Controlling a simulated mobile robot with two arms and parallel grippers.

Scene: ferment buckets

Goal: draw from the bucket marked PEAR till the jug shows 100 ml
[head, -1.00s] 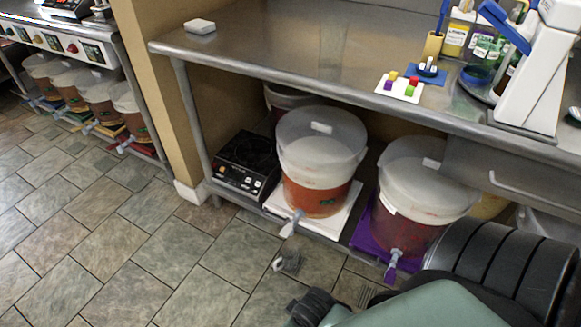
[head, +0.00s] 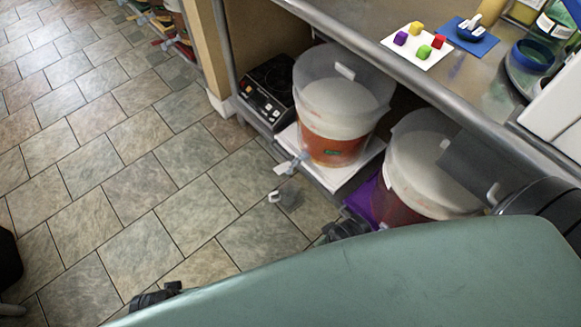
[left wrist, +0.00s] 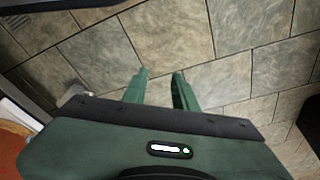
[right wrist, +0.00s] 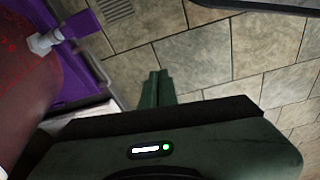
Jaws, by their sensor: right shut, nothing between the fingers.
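My left gripper (left wrist: 161,75) is open and empty above the floor. My right gripper (right wrist: 157,78) is shut and empty, beside the purple mat.
A black hot plate (head: 268,92) is left of the orange bucket. The steel tabletop (head: 480,90) overhangs the shelf and holds a white tile (head: 421,57) with coloured cubes. Tiled floor (head: 120,170) at left is clear.

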